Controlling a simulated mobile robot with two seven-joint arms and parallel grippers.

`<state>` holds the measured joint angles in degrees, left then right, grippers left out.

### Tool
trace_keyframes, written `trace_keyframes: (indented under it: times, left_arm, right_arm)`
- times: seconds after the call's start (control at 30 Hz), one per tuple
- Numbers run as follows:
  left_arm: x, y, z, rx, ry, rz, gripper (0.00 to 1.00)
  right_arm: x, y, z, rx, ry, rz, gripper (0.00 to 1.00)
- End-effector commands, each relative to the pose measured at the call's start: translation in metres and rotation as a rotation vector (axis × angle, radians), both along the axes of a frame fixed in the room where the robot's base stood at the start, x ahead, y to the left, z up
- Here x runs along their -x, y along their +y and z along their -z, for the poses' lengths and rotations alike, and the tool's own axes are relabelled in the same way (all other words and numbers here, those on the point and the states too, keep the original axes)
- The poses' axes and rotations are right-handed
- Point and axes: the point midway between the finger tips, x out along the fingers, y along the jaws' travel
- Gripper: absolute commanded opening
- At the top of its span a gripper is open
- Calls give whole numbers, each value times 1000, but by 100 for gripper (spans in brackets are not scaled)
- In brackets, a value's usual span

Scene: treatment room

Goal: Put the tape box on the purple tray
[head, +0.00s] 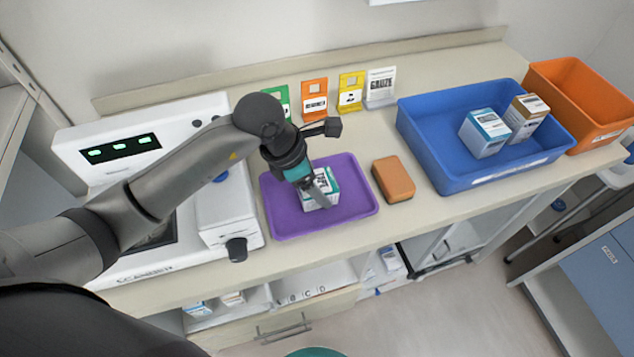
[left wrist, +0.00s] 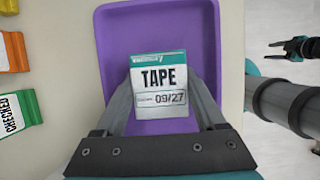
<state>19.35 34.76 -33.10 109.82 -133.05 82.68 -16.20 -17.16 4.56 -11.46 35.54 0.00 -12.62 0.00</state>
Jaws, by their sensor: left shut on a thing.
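The tape box (head: 322,190) is a small white box with a teal band. In the left wrist view the box (left wrist: 160,88) shows the label TAPE and 09/27. My left gripper (head: 318,193) is shut on it, one finger on each side. The box is over the middle of the purple tray (head: 282,222), very low; I cannot tell whether it touches the tray floor. The tray also fills the middle of the left wrist view (left wrist: 118,40). My right gripper (left wrist: 280,48) shows small at the right of the left wrist view, its two fingers apart and empty.
An orange-brown block (head: 393,180) lies just right of the tray. A white machine (head: 225,205) stands left of it. A blue bin (head: 450,165) with two boxes and an orange bin (head: 570,85) are at the right. Several upright cards, one marked GAUZE (head: 381,88), line the back.

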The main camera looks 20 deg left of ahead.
Motion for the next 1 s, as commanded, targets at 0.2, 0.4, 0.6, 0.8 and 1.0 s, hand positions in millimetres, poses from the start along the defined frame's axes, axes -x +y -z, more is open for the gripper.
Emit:
trace_keyframes:
  times: [0.2,0.4,0.6,0.8,1.0]
  left_arm:
    - [0,0,3,0,0,0,75]
    - [0,0,2,0,0,-1,98]
    - [0,0,2,0,0,-1,100]
    - [0,2,-6,-1,-2,-1,100]
    - [8,15,-43,-3,-4,0,100]
  right_arm:
    - [0,0,3,0,0,0,50]
    - [1,0,2,0,1,0,50]
    - [1,0,2,0,1,0,50]
    - [1,0,-2,0,1,0,50]
    - [1,0,-7,0,1,0,50]
